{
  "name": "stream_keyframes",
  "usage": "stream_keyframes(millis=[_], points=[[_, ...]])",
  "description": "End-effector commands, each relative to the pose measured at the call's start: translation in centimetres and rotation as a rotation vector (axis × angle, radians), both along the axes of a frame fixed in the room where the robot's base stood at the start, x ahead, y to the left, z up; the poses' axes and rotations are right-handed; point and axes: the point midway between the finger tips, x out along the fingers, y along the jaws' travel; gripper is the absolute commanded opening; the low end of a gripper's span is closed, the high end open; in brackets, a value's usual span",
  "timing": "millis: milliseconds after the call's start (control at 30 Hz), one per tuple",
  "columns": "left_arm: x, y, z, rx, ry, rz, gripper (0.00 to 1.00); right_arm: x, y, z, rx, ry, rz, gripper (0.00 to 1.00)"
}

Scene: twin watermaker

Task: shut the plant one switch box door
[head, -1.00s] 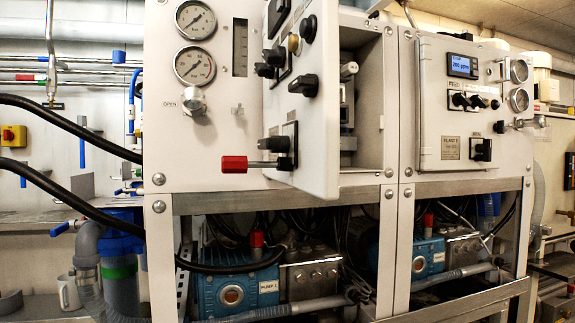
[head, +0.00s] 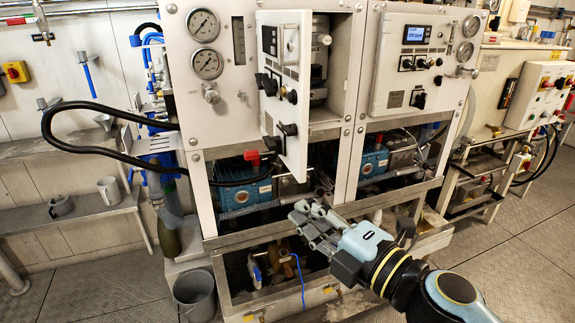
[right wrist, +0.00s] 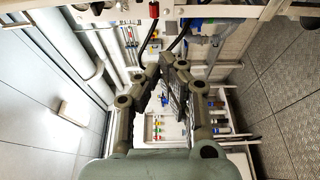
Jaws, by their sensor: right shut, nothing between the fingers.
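The plant one switch box door (head: 281,113) is the white panel with black switches on the left cabinet in the head view. It stands open, swung outward, with its switch face turned to the left. The switch box (head: 351,62) behind it shows part of its inside to the right of the door. My right gripper (head: 303,214) is shut and empty, below the door and in front of the frame, apart from the door. It also shows in the right wrist view (right wrist: 165,72), where I cannot make out the door. My left gripper is not in view.
The closed second panel (head: 390,75) with a lit display is to the right of the open box. A black hose (head: 75,150) loops out at the left. The blue pumps (head: 243,194) sit below in the frame. A grey bucket (head: 195,294) stands on the floor. Floor at right is clear.

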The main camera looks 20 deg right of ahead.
Motion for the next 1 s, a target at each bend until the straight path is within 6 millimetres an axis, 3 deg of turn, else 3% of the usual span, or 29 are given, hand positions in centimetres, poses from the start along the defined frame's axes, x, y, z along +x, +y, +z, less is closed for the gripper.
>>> stream_keyframes(millis=[167, 600, 800, 1000], points=[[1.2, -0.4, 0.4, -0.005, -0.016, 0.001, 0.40, 1.5, 0.5, 0.1, 0.003, 0.000, -0.002, 0.00], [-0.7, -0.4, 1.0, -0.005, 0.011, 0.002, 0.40, 9.6, 3.5, 0.0, 0.002, 0.002, -0.001, 0.00], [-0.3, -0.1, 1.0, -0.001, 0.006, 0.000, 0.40, 9.4, 0.4, -0.1, 0.000, 0.002, -0.001, 0.00], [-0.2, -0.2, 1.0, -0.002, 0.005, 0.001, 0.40, 9.4, -0.4, -0.1, 0.003, 0.002, -0.001, 0.00]])
